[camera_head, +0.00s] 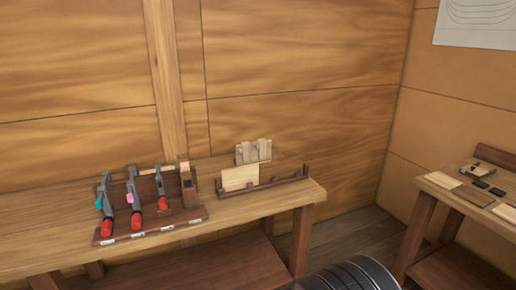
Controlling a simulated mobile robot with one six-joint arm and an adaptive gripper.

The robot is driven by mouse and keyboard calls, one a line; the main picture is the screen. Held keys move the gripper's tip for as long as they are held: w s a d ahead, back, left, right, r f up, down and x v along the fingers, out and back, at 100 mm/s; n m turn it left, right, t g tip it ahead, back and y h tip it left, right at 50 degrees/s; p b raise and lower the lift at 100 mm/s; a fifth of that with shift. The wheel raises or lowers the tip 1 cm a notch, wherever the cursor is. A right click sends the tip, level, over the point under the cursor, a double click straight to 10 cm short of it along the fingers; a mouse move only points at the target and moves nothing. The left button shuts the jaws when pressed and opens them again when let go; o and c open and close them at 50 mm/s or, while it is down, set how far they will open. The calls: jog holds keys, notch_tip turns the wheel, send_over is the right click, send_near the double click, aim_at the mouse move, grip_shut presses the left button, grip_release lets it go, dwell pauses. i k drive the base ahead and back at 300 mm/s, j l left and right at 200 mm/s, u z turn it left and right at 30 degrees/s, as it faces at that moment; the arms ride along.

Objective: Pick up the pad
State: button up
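I cannot tell for certain which piece is the pad. A pale flat wooden piece (240,177) leans upright in a dark wooden rack (283,188) on the long bench. A second pale piece with a notched top (254,151) stands just behind it. On the right bench lie small flat pieces: a pale one (443,180), a brown one (474,197) and two small black ones, the nearer at the right (497,191). My gripper's fingers are not visible; only a dark rounded part of my arm shows at the bottom edge.
The long wooden bench (262,204) stands along the back wall. A dark stand (150,229) on it holds several grey clamps with red handles. The right bench (424,184) also carries a small plane-like tool (471,170). Open floor (345,236) lies between the benches.

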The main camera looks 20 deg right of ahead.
aim_at(261, 144)
jog(key=i+l+z, duration=1.05)
jog(key=z, duration=0.2)
jog(key=i+z, duration=0.4)
jog(key=i, duration=0.15)
jog(key=i+l+u, duration=0.15)
jog(key=i+u, duration=0.15)
jog(key=i, duration=0.2)
jog(key=i+l+u, duration=0.25)
jog(key=i, duration=0.25)
jog(key=i+u, duration=0.15)
jog(key=u, duration=0.35)
jog(key=i+u, duration=0.15)
jog(key=u, duration=0.3)
jog(key=i+l+u, duration=0.1)
jog(key=u, duration=0.4)
jog(key=i+l+u, duration=0.1)
jog(key=l+u, duration=0.15)
jog(key=u, duration=0.2)
jog(key=i+l+u, duration=0.1)
jog(key=u, duration=0.4)
jog(key=i+l+u, duration=0.15)
jog(key=l+u, duration=0.55)
jog(key=i+l+u, duration=0.1)
jog(key=l+u, duration=0.25)
